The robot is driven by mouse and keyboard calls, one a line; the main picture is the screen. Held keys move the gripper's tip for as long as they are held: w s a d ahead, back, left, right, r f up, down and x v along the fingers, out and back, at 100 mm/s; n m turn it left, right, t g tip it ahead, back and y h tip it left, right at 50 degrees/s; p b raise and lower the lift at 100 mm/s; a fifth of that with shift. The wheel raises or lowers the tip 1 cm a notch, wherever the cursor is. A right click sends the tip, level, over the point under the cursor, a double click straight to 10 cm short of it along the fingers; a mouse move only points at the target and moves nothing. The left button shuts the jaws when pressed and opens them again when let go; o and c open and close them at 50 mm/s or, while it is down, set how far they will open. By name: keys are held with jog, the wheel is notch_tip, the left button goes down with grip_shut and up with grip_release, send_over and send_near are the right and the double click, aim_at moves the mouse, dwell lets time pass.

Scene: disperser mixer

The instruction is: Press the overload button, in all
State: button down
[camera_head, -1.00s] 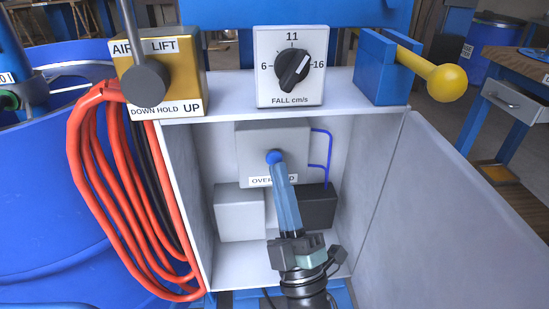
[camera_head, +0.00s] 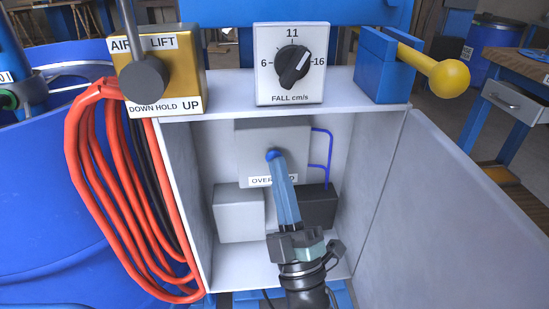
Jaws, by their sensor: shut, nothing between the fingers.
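The overload button (camera_head: 272,155) is a small blue knob on the front of a grey box (camera_head: 256,137) inside the open white cabinet. The OVERLOAD label (camera_head: 262,181) sits below it, with its middle letters hidden by my fingers. My gripper (camera_head: 275,160) is shut and empty. Its long bluish fingers point up and into the cabinet. Their tips overlap the button's lower edge in the picture; I cannot tell whether they touch it.
A grey block (camera_head: 238,212) and a black block (camera_head: 318,206) stand below the box. The cabinet door (camera_head: 450,210) is open to the right. Orange hoses (camera_head: 85,190) hang at left. Above are the air-lift box (camera_head: 185,70), fall dial (camera_head: 291,62) and yellow-knobbed lever (camera_head: 448,79).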

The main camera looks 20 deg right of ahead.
jog(key=shift+w, duration=0.25)
jog(key=shift+s, duration=0.15)
dwell(0.3)
jog(key=shift+s+a, duration=0.15)
jog(key=shift+s, duration=0.55)
jog(key=s, duration=0.2)
jog(key=s+a+p, duration=0.1)
jog(key=s, duration=0.2)
jog(key=shift+a, duration=0.2)
jog(key=shift+w, duration=0.1)
dwell(0.4)
